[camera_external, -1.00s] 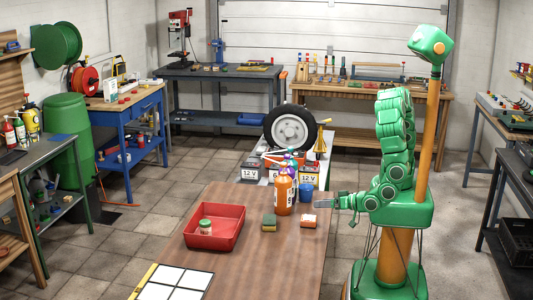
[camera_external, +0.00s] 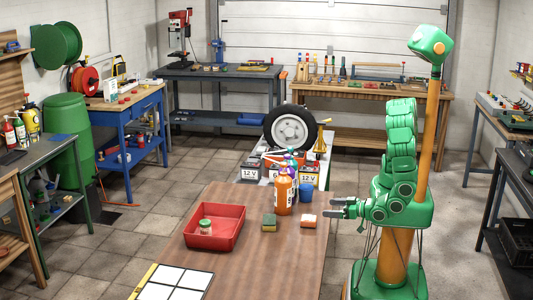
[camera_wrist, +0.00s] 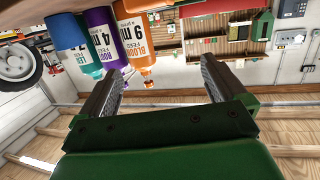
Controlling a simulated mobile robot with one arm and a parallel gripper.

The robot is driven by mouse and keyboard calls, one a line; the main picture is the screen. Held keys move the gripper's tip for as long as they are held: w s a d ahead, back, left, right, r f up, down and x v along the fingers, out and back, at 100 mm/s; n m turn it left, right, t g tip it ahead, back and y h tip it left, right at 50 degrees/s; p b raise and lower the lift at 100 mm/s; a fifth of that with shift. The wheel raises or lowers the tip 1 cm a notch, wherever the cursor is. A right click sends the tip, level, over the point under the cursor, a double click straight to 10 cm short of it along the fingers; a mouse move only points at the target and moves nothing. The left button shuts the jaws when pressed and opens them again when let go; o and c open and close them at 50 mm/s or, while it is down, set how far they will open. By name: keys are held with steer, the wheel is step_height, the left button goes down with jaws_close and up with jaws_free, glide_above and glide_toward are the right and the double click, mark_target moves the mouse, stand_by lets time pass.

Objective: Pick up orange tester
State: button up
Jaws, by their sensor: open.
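I cannot tell for certain which thing is the orange tester. A labelled orange bottle (camera_external: 284,193) stands upright on the brown table. A small orange block with a pale side (camera_external: 308,220) lies to its right and nearer the camera. My gripper (camera_external: 334,208) is open and empty at the table's right edge, to the right of both and apart from them. In the wrist view my gripper's two fingers (camera_wrist: 162,63) are spread. The orange bottle (camera_wrist: 136,42) shows upside down beyond them, towards the left finger. The small block is not clear there.
On the table (camera_external: 255,260) are a red tray (camera_external: 215,240) holding a small jar (camera_external: 205,226), a sponge-like block (camera_external: 269,222) and a blue cup (camera_external: 306,191). The table's front middle is clear.

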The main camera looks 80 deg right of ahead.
glide_toward(315, 218)
steer(key=x, duration=0.3)
steer(key=shift+a+x, duration=0.2)
steer(key=shift+x, duration=3.4)
steer(key=c, duration=1.2)
steer(key=shift+r, duration=4.95)
